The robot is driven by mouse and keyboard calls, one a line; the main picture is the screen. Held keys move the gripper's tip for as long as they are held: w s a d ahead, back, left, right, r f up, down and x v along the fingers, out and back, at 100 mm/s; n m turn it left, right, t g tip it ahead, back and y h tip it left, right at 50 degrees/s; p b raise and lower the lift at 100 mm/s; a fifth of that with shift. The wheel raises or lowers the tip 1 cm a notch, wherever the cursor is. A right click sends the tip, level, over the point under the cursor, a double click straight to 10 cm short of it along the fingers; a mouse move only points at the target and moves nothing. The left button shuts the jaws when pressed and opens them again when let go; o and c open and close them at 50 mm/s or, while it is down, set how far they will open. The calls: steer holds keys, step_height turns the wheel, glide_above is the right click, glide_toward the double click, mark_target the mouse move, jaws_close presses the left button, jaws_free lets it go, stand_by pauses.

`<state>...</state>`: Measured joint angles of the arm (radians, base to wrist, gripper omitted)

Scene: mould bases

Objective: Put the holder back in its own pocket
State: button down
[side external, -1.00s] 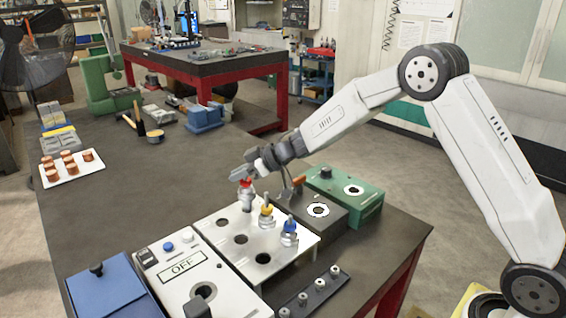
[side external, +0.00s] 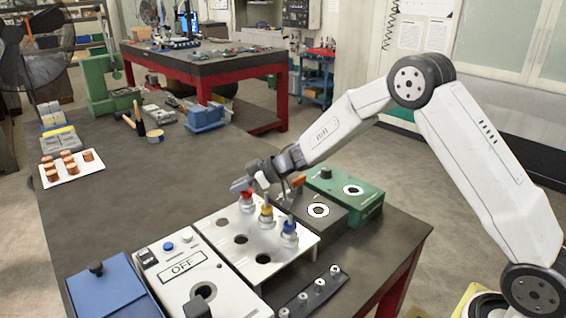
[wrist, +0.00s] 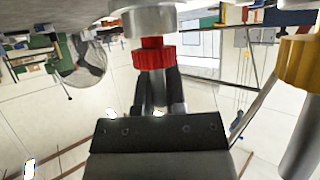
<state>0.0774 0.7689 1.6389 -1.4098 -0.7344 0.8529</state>
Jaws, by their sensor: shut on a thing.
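My gripper (side external: 242,185) is shut on the red holder (side external: 246,195), at the far end of the pale plate (side external: 225,250). The holder stands about upright over the far pocket, in line with the yellow holder (side external: 266,213) and blue holder (side external: 289,228). In the wrist view, the red collar (wrist: 154,58) and metal body of the holder (wrist: 150,20) show beyond my fingers, close to the plate. The pocket under the holder is hidden, so I cannot tell whether it is fully seated. The yellow holder (wrist: 302,62) is at the right there.
Several empty pockets (side external: 240,240) form the plate's left row. A grey box (side external: 330,216) and green box (side external: 358,190) stand to the right. A white OFF panel (side external: 215,285) and blue box (side external: 110,290) stand to the left. A dark strip with pegs (side external: 312,291) lies in front.

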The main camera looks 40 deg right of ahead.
steer(key=c, duration=0.7)
jaws_free()
steer(key=shift+r, duration=0.1)
steer(key=shift+o, duration=0.4)
steer(key=shift+d, duration=0.1)
steer(key=v, duration=0.7)
steer(key=shift+s+d, duration=0.2)
steer(key=shift+d, duration=0.05)
steer(key=shift+r, duration=0.25)
